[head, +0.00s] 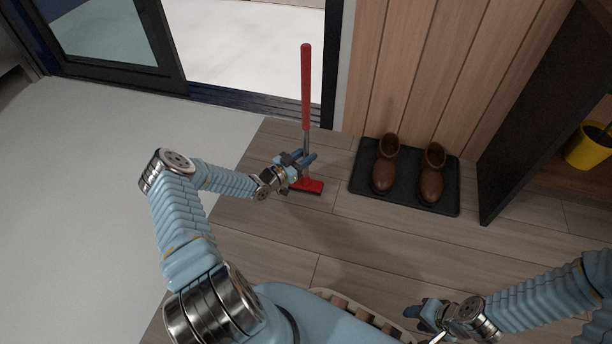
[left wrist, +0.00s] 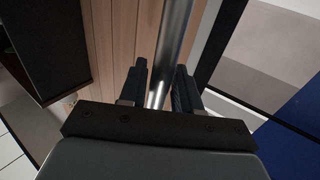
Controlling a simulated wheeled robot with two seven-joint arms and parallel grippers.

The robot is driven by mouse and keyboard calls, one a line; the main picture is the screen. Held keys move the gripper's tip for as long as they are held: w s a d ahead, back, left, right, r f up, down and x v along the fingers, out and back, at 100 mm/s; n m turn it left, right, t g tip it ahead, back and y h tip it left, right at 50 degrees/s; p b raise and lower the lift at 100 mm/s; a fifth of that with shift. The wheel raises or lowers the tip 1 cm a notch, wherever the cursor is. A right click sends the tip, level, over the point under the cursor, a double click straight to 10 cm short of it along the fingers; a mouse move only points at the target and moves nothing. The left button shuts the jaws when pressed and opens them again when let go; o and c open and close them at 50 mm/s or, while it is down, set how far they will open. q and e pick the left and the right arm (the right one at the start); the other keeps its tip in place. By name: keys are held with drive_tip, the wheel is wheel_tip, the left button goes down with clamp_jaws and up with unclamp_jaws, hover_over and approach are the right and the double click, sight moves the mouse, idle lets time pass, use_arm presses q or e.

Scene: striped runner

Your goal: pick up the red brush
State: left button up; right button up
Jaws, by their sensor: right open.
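The red brush stands upright on the wooden floor, with a long red handle (head: 306,85), a thin metal shaft and a wide red head (head: 312,186) with dark bristles at floor level. My left gripper (head: 305,158) is at the lower shaft, just above the head. In the left wrist view the shiny shaft (left wrist: 175,35) runs between the two fingers of my left gripper (left wrist: 160,85). Whether the fingers press on it is not clear. My right gripper (head: 426,306) is open and empty at the lower right, far from the brush.
A dark mat (head: 365,178) with two brown boots (head: 387,165) lies right of the brush, by the wood-panelled wall. A dark upright panel (head: 520,115) and a yellow pot (head: 588,148) stand further right. A glass door (head: 105,35) is at the back left. Floor in front is clear.

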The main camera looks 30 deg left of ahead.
use_arm(q)
clamp_jaws()
drive_tip(key=shift+r, duration=0.1)
